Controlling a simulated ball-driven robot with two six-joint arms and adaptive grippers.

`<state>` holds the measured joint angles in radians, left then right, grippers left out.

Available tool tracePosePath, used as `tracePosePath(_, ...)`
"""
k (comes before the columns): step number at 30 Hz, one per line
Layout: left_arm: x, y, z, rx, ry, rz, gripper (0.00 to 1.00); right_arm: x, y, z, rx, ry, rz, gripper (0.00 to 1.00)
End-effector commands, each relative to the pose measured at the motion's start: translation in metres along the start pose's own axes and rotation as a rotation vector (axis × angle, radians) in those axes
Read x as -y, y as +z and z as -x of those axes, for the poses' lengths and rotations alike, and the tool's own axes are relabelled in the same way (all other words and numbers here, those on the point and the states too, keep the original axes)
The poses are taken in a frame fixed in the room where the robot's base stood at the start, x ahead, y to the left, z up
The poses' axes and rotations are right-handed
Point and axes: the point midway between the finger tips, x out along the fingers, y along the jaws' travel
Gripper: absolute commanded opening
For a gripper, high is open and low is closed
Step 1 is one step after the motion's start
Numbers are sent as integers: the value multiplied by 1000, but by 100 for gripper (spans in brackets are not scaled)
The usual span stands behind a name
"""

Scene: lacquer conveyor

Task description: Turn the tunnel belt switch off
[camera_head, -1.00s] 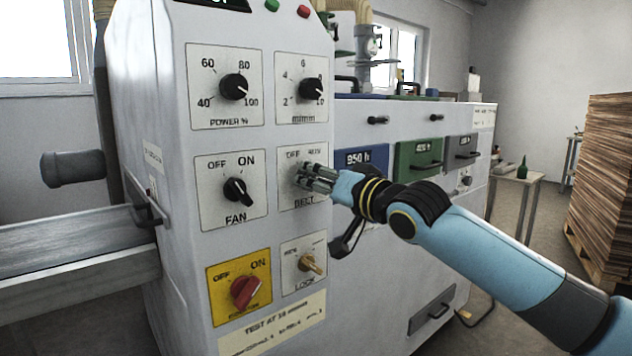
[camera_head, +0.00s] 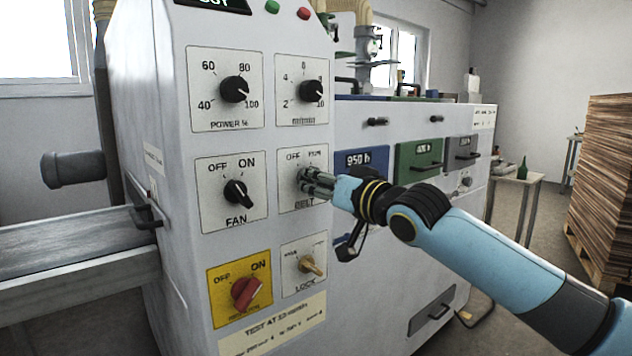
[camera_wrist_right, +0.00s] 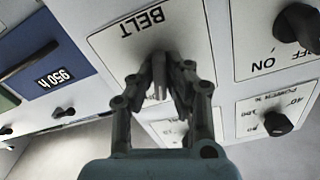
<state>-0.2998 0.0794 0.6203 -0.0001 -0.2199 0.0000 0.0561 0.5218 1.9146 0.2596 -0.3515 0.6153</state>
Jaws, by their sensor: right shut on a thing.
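The belt switch plate (camera_head: 290,201) is on the white machine's front panel, right of the fan switch. It is labelled BELT, with OFF at its upper left and another word at its upper right. My right gripper (camera_head: 303,180) is at the middle of this plate, with its fingers shut on the belt knob. My left gripper is not in view.
The fan switch (camera_head: 237,192) is left of the belt plate, the speed knob (camera_head: 311,91) above, and the lock key (camera_head: 310,264) and red emergency knob (camera_head: 245,292) below. Blue (camera_head: 362,162) and green panels stand to the right. Open room lies in front of the machine.

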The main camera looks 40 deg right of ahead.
Motion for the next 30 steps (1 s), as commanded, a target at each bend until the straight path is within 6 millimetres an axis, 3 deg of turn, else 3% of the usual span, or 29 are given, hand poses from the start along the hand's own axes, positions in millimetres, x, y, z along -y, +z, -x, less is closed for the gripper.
tracePosePath(18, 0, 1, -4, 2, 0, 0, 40, -1, 0, 0, 0, 0, 565, 0)
tracePosePath(30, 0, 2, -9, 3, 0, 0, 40, -1, -1, 0, -2, 0, 810, 0)
